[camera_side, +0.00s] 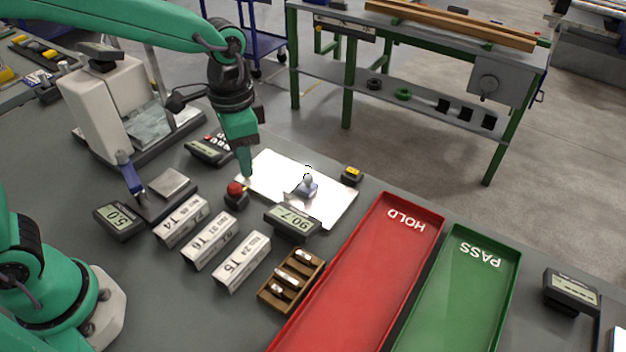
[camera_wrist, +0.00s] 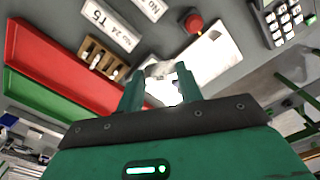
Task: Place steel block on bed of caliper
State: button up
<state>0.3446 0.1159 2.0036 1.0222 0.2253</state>
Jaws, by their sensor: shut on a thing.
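My gripper (camera_side: 247,172) hangs over the left end of a white plate, just behind a red button. In the wrist view its two green fingers (camera_wrist: 161,92) are shut on a pale grey, shiny piece (camera_wrist: 159,69), which looks like the steel block. The fingers hide the block in the side view. A device with a blue-violet upright (camera_side: 130,176) and a flat grey bed (camera_side: 171,184) stands at the left and looks like the caliper. Its bed looks empty, and the readout (camera_side: 119,221) beside it shows 5.0. My gripper is to the right of this bed, apart from it.
The white plate (camera_side: 262,168) holds a small blue-grey piece (camera_side: 307,189). The red button (camera_side: 236,189), a 90.7 readout (camera_side: 292,222), several labelled white blocks (camera_side: 210,240) and a wooden rack (camera_side: 291,281) stand nearby. Red HOLD (camera_side: 350,278) and green PASS (camera_side: 460,295) trays lie right.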

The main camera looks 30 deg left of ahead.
jog(key=s+d+f+m, duration=0.4)
jog(key=s+d+m, duration=0.7)
jog(key=s, duration=0.6)
jog(key=shift+d, duration=1)
jog(key=shift+w, duration=0.1)
jog(key=w+a+f, duration=0.1)
jog(key=w+f, duration=0.1)
jog(key=w, duration=0.1)
jog(key=w+a+f, duration=0.2)
jog(key=w, duration=0.2)
jog(key=w+a+f, duration=0.1)
jog(key=w+f, duration=0.2)
jog(key=shift+w+a, duration=0.35)
jog(key=shift+w, duration=0.05)
jog(key=shift+f, duration=0.1)
jog(key=shift+f, duration=1.95)
jog(key=shift+f, duration=0.15)
